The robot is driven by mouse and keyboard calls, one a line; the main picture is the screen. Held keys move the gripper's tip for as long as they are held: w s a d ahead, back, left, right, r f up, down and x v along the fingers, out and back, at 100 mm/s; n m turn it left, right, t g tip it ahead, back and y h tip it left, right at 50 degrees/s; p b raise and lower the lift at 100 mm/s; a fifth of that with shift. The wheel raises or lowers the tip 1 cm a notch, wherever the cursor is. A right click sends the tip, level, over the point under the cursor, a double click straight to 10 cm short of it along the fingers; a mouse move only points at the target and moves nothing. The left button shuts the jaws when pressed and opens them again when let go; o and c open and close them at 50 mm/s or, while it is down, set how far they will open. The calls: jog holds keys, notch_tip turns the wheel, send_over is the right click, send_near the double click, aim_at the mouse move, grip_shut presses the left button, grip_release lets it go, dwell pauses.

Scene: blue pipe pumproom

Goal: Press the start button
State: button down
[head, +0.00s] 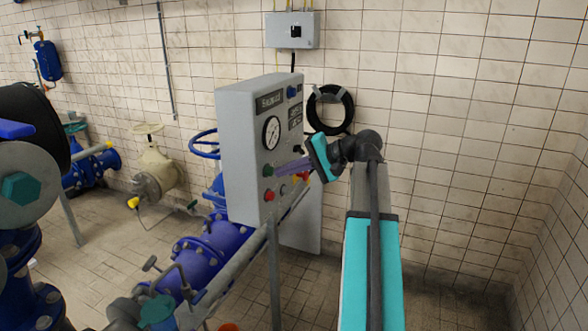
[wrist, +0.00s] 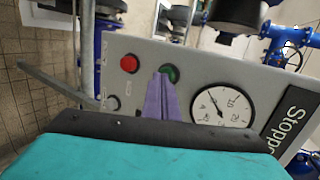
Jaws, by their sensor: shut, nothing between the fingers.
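A grey control panel (head: 237,140) stands on a frame and carries a round gauge, buttons and labels. The green button (head: 268,170) sits below the gauge, with a red button (head: 269,195) beneath it. My gripper (head: 278,171) is shut and empty, its purple fingers pointing at the green button. In the wrist view, the fingertips (wrist: 163,72) overlap the near edge of the green button (wrist: 173,72). The red button (wrist: 129,63) is to their left. I cannot tell whether the fingertips touch the green button or are just short of it.
The gauge (wrist: 222,106) and a dark label reading "Stopp..." (wrist: 292,118) lie to the right in the wrist view. Blue pipes (head: 195,262) run below and behind the panel. A tiled wall (head: 460,130) stands behind, with a coiled black hose (head: 314,108) on it.

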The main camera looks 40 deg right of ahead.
jog(key=shift+w+a, duration=0.1)
dwell(0.3)
jog(key=shift+w+a, duration=0.55)
jog(key=shift+w, duration=0.3)
jog(key=shift+s+d, duration=0.1)
jog(key=shift+s, duration=0.05)
jog(key=shift+s+d, duration=0.35)
jog(key=shift+s, duration=0.15)
jog(key=f+b+v, duration=0.1)
jog(key=b+v, duration=0.1)
jog(key=v, duration=1)
jog(key=shift+s+d, duration=0.2)
jog(key=shift+s, duration=0.15)
jog(key=shift+w+f, duration=0.1)
